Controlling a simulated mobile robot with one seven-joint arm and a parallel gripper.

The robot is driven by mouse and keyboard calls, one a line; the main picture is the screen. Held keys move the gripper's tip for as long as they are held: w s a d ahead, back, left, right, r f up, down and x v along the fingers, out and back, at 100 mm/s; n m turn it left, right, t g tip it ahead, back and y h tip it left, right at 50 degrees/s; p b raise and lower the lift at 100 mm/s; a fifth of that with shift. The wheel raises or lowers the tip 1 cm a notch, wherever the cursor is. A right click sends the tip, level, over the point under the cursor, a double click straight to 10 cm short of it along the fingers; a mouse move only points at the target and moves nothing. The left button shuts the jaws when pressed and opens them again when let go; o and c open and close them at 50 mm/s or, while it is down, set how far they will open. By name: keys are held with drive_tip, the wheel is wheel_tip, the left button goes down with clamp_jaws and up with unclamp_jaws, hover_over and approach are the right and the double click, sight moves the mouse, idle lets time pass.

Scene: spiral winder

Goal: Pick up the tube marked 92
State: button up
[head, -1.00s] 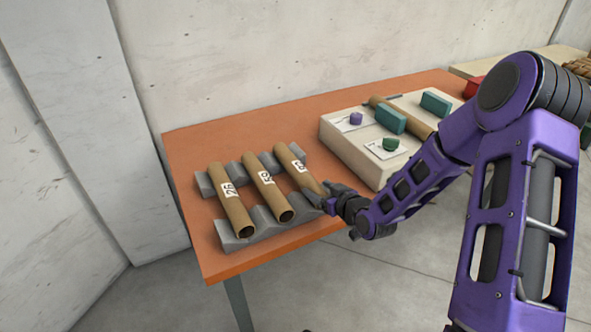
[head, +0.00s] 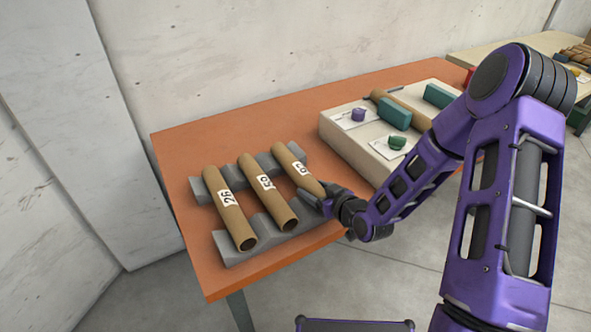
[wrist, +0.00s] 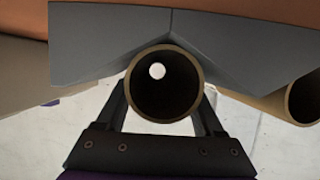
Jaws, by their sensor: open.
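Three brown cardboard tubes lie side by side in grey V-notched cradles (head: 232,253) on the orange table. The left tube (head: 238,224) is marked 26. The middle tube (head: 279,204) has a label that looks like 59 or 52. The right tube (head: 285,154) has a small label that I cannot read surely; it may be 92. My gripper (head: 322,203) is at the near end of this right tube. In the wrist view the tube's open end (wrist: 199,84) sits between my two open fingers, one on each side, with the cradle (wrist: 90,45) behind it.
In the wrist view the neighbouring tube (wrist: 290,105) is close on the right. A pale machine block (head: 350,145) with green blocks, knobs and a tube stands to the right on the table. The table's near edge is beneath my gripper.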

drive_tip(key=c, duration=1.1)
